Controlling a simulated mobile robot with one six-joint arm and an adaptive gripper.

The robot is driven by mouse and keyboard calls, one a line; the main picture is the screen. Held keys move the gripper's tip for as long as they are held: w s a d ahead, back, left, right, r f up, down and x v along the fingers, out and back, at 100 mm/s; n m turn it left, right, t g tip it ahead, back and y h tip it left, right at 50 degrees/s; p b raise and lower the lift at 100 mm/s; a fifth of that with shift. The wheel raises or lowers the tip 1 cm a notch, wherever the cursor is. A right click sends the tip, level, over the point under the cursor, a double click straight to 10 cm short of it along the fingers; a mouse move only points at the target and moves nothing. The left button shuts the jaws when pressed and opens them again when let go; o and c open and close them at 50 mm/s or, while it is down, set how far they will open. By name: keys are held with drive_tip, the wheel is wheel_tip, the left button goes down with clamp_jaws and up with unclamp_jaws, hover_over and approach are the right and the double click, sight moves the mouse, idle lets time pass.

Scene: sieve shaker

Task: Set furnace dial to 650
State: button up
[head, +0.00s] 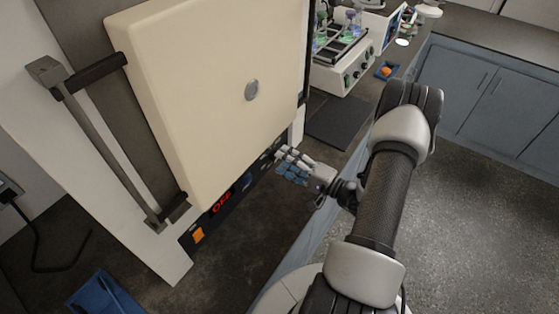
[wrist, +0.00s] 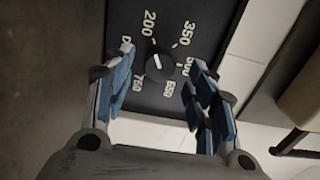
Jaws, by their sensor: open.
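The furnace (head: 205,75) is a large cream-fronted box on the left in the head view. A black control panel along its lower front edge has a red display (head: 221,203) that appears to read OFF. In the wrist view, the round black dial (wrist: 160,67) carries a short white mark on its upper side, pointing roughly towards 200. Numbers 200, 350, 500, 650 and 750 surround it. My gripper (wrist: 162,60) is open, with its blue-padded fingers on both sides of the dial and gaps visible. In the head view, my gripper (head: 284,160) is at the panel's right end, hiding the dial.
A dark mat (head: 338,120) and a white shaker (head: 343,72) with flasks stand behind. A blue tray (head: 105,295) is at lower left. The floor on the right is clear.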

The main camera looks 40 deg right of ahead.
drive_tip(key=shift+x, duration=1.4)
drive_tip(key=shift+c, duration=0.2)
drive_tip(key=c, duration=1)
drive_tip(key=shift+c, duration=0.2)
